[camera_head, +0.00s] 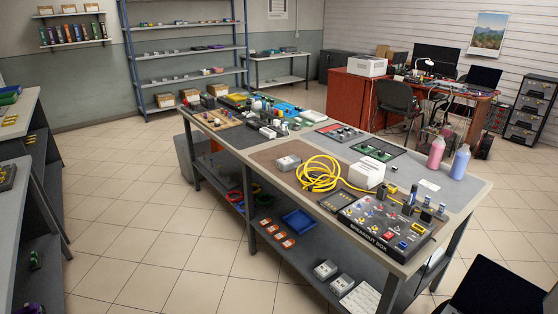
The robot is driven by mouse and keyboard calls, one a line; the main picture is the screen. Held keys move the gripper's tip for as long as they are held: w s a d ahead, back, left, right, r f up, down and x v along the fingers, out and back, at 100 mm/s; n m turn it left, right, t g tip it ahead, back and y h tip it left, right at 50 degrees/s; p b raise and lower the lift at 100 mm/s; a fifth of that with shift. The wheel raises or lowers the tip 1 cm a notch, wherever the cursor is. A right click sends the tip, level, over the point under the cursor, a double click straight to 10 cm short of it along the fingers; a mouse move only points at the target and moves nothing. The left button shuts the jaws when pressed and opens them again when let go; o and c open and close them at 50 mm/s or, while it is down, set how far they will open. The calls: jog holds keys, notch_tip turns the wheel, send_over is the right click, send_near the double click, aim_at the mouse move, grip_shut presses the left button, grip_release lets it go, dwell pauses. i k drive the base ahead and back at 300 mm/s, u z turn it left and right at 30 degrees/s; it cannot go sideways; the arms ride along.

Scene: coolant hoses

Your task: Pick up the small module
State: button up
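My gripper is not in view. No object is clearly marked as the small module, and I cannot tell which one it is. A small grey box (287,162) lies on the brown mat of the long workbench (262,160), left of a coiled yellow cable (320,174). A larger white box (366,175) stands right of the cable. Several small dark upright pieces (409,202) stand around the black breakout box (387,226) at the bench's near end. Two grey-white boxes (325,269) sit on the lower shelf.
A pink bottle (436,153) and a blue bottle (460,163) stand at the bench's right edge. The bench's far end is crowded with small parts. Tiled floor (150,240) is free left of the bench. A dark laptop-like object (497,292) is at lower right.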

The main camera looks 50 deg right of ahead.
aim_at(287, 163)
jog(key=z, duration=0.25)
jog(key=i, duration=1.3)
jog(key=z, duration=0.2)
